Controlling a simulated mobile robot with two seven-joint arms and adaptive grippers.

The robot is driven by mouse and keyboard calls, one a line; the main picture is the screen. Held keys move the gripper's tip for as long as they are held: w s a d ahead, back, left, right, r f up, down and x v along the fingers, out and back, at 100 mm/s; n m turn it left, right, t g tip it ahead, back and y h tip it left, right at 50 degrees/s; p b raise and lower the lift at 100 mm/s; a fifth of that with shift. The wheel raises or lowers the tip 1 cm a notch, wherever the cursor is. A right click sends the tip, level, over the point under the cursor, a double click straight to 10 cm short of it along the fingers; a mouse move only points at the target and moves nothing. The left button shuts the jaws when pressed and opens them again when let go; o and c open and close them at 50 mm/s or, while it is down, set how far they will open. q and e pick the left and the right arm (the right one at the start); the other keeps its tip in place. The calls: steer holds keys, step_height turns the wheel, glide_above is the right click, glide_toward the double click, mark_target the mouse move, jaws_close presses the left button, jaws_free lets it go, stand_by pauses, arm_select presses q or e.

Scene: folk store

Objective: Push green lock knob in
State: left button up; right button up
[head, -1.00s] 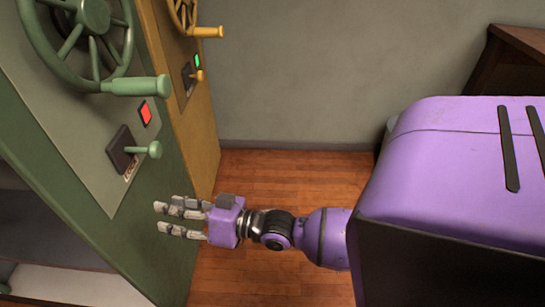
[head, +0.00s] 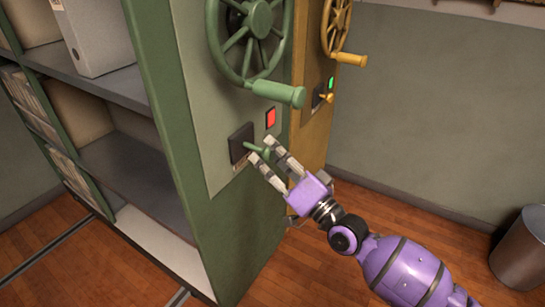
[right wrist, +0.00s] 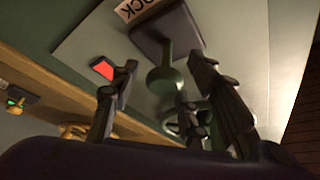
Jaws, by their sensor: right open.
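The green lock knob (head: 258,149) sticks out of a dark square plate (head: 241,143) on the green cabinet's end panel. A red lit indicator (head: 271,118) is above and right of it. My right gripper (head: 262,150) is open at the knob, with its fingertips around or just beside it; contact is unclear. In the right wrist view the knob (right wrist: 166,78) shows between the spread fingers, below the dark plate (right wrist: 168,35) and part of a label reading "OCK". My left gripper is not in view.
A green handwheel (head: 245,35) with a projecting handle (head: 278,93) is just above the knob. A yellow cabinet with its own wheel (head: 336,25), knob (head: 326,97) and green light (head: 331,83) stands behind. A metal bin (head: 524,255) is at right.

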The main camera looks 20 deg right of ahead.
mark_target(261, 153)
steer(key=shift+c, duration=0.3)
jaws_close()
steer(key=shift+w+a, duration=1.05)
steer(key=shift+w, duration=0.3)
steer(key=shift+s, duration=0.1)
steer(key=shift+c, duration=1.4)
jaws_free()
steer(key=shift+f, duration=0.1)
steer(key=o, duration=0.3)
steer(key=shift+f, duration=0.1)
steer(key=shift+o, duration=0.2)
steer(key=v, duration=1.1)
steer(key=shift+s, duration=0.35)
